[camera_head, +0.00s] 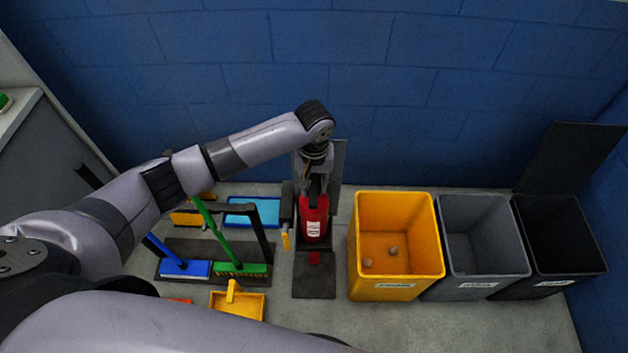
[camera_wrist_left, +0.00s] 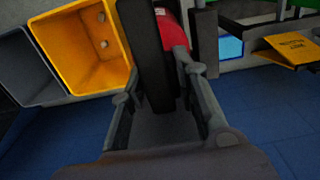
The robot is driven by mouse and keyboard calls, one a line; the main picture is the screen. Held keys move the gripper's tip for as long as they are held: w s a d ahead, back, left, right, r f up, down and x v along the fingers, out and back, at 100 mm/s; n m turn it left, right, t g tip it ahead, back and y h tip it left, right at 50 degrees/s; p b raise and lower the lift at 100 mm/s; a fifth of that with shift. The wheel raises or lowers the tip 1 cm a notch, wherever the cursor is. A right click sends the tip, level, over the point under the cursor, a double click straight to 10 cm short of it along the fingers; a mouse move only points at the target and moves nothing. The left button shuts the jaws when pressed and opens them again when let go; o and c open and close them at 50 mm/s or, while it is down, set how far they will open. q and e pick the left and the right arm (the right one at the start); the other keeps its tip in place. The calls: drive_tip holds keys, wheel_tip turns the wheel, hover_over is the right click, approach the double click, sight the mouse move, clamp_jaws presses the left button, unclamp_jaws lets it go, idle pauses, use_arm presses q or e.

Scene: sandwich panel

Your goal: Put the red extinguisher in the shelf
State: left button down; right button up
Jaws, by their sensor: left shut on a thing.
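The red extinguisher (camera_head: 314,225) is upright at the dark floor stand (camera_head: 314,288), in the middle of the head view. A white label shows on its front. My left gripper (camera_head: 314,187) comes down from above and is shut on its upper part; the gripper and wrist hide its top. In the left wrist view, the extinguisher (camera_wrist_left: 174,30) shows in part beyond the fingers, and a dark upright bar crosses in front of it. I cannot tell whether its bottom rests on the stand. My right gripper is not in view.
A yellow bin (camera_head: 398,288), a grey bin (camera_head: 480,285) and a black bin (camera_head: 560,275) stand to the right. To the left are a green broom (camera_head: 240,268), a blue broom (camera_head: 185,268) and a yellow dustpan (camera_head: 238,304). A blue wall (camera_head: 420,90) is behind.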

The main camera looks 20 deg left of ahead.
use_arm(q)
drive_tip(key=shift+w+r, duration=0.1)
drive_tip(key=c, duration=1.7)
unclamp_jaws()
drive_tip(key=shift+f, duration=0.2)
drive_tip(key=o, duration=0.5)
drive_tip(key=shift+c, duration=0.2)
drive_tip(key=shift+r, duration=0.1)
wheel_tip(320, 180, up, 12)
drive_tip(key=shift+b, duration=0.3)
